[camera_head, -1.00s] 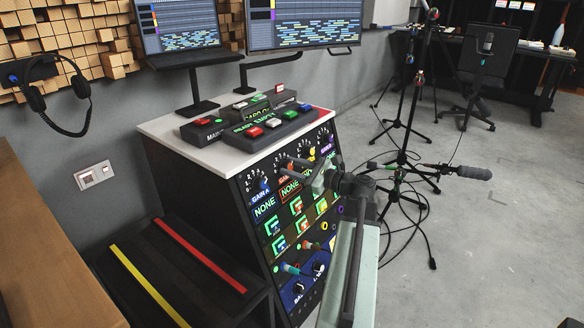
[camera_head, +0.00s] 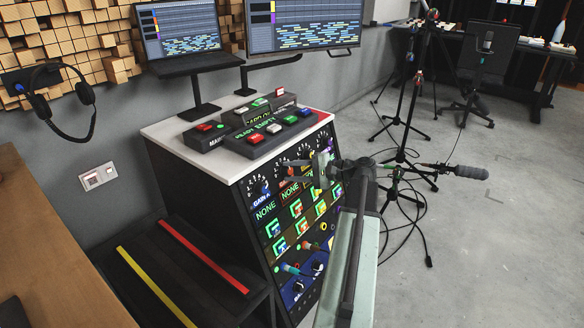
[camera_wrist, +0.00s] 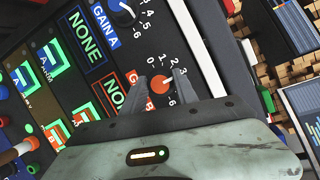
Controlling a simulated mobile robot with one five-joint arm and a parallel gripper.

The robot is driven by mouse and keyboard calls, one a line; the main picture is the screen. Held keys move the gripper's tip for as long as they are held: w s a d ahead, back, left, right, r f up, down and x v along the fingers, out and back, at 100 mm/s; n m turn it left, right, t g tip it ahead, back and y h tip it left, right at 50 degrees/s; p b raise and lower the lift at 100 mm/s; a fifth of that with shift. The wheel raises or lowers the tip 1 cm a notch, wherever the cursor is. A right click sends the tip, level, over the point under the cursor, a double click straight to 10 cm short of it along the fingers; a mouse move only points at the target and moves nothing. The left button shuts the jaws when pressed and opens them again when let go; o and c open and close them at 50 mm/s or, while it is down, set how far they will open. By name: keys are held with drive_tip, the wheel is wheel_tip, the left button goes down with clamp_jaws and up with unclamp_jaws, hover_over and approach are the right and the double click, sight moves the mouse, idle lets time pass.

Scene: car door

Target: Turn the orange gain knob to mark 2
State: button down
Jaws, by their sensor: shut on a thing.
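The orange gain knob (camera_wrist: 161,84) is a small round dial on the dark sloped panel (camera_wrist: 148,40), with white numbers printed around it. In the wrist view my gripper (camera_wrist: 160,76) has one finger on each side of the knob and is shut on it. Which mark the knob points at is too small to tell. In the head view my gripper (camera_head: 294,162) reaches the upper part of the panel from the right, and the gripper hides most of the orange knob there.
A blue gain knob (camera_wrist: 121,13) sits beside the orange one. The console's white top (camera_head: 172,133) carries button boxes (camera_head: 265,131). A black step with red and yellow strips (camera_head: 200,255) stands at the left. Microphone stands (camera_head: 405,110) and cables are behind my arm; open floor lies right.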

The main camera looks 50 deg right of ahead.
drive_tip(key=n+g+p, duration=0.1)
drive_tip(key=n+p, duration=0.1)
drive_tip(key=n, duration=0.1)
drive_tip(key=shift+r, duration=0.2)
drive_tip(key=shift+f+n+g+h+p, duration=0.1)
drive_tip(key=shift+n+g+h+p, duration=0.4)
drive_tip(key=shift+n, duration=0.8)
drive_tip(key=c, duration=0.9)
unclamp_jaws()
drive_tip(key=shift+c, duration=0.2)
drive_tip(key=shift+p, duration=0.3)
